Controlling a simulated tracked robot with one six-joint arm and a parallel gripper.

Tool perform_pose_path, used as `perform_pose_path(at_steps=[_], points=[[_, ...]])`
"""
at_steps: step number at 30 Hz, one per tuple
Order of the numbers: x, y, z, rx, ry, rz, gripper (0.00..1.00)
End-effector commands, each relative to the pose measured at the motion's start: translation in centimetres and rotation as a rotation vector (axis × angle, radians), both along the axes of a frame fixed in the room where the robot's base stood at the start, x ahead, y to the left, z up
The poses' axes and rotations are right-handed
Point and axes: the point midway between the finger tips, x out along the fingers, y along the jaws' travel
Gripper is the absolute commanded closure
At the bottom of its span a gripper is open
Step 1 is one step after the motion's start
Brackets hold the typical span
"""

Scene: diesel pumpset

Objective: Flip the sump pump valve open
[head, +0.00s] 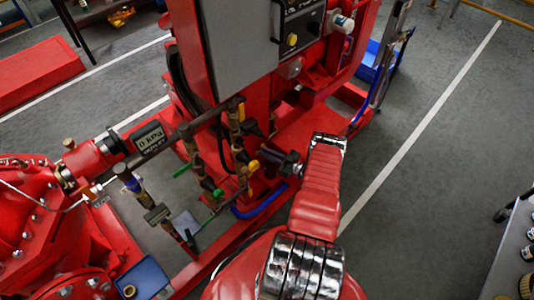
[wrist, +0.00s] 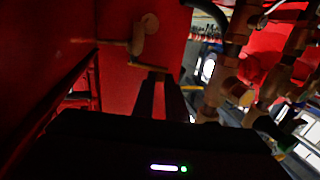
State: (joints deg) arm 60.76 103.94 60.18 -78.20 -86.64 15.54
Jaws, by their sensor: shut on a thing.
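A small valve (wrist: 140,38) with a thin bent lever shows against a red wall in the wrist view. The lever runs down to the tips of my gripper (wrist: 158,78), which is shut on it; the exact contact is dark. In the head view, my gripper (head: 275,158) reaches left into the pipework from the end of my red arm. A yellow handle (head: 253,165) shows just left of its tips there. The held lever is not clear in the head view.
Pipes with green handles (head: 183,170) stand left of my gripper. A grey control box (head: 237,40) is above. In the wrist view, brass pipework (wrist: 215,95) is close on the right.

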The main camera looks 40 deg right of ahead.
Motion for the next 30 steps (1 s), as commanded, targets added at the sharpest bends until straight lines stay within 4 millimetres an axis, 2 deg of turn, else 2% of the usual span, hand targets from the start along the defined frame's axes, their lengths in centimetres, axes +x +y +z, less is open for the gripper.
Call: perform_pose_path(at_steps=[1,2,9,20,26,30], points=[[0.0,-0.1,0.1,0.000,-0.002,-0.001,1.00],[0.0,-0.1,0.1,0.000,-0.002,-0.001,0.87],[0.0,0.0,0.1,-0.001,-0.001,0.000,0.70],[-0.3,-0.2,0.0,0.000,-0.001,-0.002,0.69],[-2.3,-0.9,0.0,0.000,0.000,-0.004,0.69],[-4.5,-1.5,0.0,0.000,0.000,-0.004,0.69]])
